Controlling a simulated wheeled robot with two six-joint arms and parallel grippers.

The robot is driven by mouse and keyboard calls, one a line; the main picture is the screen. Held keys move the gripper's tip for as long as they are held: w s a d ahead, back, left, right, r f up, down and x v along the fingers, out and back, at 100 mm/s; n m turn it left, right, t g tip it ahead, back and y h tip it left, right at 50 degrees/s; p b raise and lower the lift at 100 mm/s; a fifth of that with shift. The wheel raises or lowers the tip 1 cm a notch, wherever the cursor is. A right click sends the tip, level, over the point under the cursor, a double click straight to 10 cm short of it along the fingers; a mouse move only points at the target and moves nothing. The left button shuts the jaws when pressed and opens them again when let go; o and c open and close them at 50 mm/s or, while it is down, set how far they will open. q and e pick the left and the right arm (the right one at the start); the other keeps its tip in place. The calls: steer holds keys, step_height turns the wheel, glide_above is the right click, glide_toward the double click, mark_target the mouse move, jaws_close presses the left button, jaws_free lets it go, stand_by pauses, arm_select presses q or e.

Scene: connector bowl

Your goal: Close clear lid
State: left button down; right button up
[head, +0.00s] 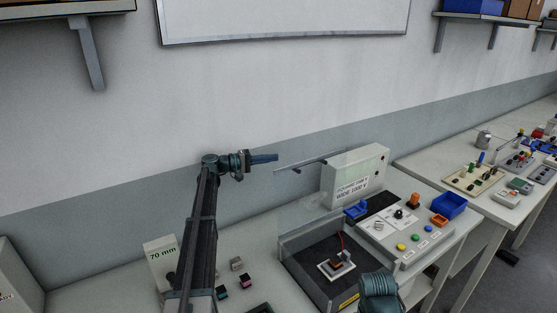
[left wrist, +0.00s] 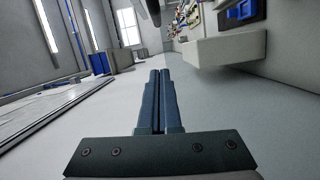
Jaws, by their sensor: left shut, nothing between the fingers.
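The clear lid (head: 303,213) stands raised at the back of a grey open-topped box (head: 293,262). A thin dark bar (head: 300,161) runs along its top edge. The see-through panel is faint against the wall, so its exact tilt is hard to tell. Inside the box, a small white fixture (head: 337,266) with a brown block and a red wire sits on the dark floor. My left gripper (head: 275,157) is shut and empty, just left of the bar and at about its height in the picture. Its blue fingers (left wrist: 160,75) lie together in the left wrist view. My right gripper is not seen.
A white labelled unit (head: 355,178) stands behind the box. A control panel (head: 400,228) with coloured buttons and a blue bin (head: 449,205) are to the right. Small blocks (head: 237,264) and a "70 mm" box (head: 161,259) are left. Above the bench is open air.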

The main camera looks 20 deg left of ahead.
arm_select(q)
steer(key=w+d, duration=0.2)
steer(key=d, duration=0.7)
steer(key=shift+w+d+f, duration=0.25)
steer(key=shift+d+f, duration=0.05)
steer(key=shift+s, duration=0.1)
